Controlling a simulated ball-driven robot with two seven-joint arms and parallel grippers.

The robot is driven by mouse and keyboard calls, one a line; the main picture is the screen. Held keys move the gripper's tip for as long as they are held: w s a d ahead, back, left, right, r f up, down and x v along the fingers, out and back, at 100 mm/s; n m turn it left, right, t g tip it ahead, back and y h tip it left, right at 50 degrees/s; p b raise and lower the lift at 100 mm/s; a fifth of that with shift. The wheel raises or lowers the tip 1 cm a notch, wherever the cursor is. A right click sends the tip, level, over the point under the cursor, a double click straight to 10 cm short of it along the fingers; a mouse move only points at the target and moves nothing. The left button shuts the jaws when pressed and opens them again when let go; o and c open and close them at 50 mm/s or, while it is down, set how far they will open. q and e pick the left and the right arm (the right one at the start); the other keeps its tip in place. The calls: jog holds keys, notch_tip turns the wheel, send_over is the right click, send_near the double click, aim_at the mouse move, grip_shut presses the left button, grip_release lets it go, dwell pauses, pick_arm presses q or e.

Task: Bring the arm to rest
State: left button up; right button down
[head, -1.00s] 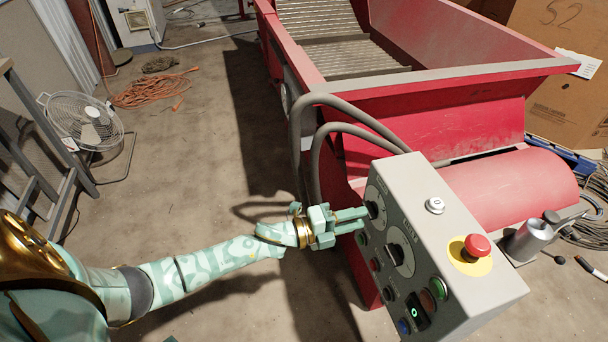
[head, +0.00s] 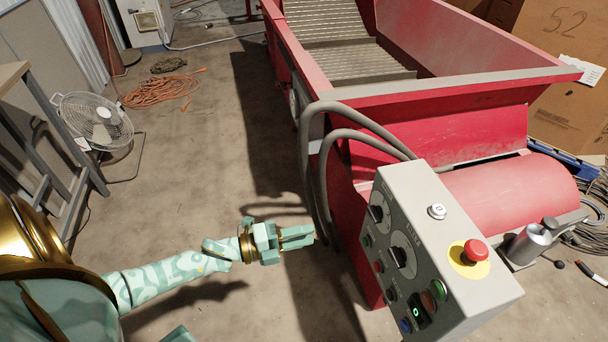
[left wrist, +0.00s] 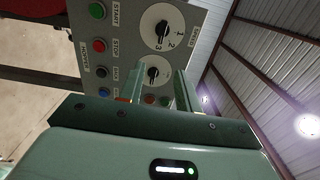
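My left gripper (head: 313,237) is out over the concrete floor, left of the grey control box (head: 437,185) and apart from it. Its two fingers point at the box with a gap between them; nothing is held. In the left wrist view the fingers (left wrist: 158,84) stand apart in front of the box's panel (left wrist: 120,50). That panel carries a large numbered dial (left wrist: 161,27), a smaller dial (left wrist: 153,72), a green start button (left wrist: 97,10) and a red stop button (left wrist: 99,46). My right gripper is not in view.
A red emergency button (head: 475,250) tops the box. Grey hoses (head: 308,160) hang between my gripper and the red machine (head: 440,120). A fan (head: 97,120) and a bench frame (head: 45,130) stand left. An orange cable (head: 160,90) lies behind. Floor around the gripper is clear.

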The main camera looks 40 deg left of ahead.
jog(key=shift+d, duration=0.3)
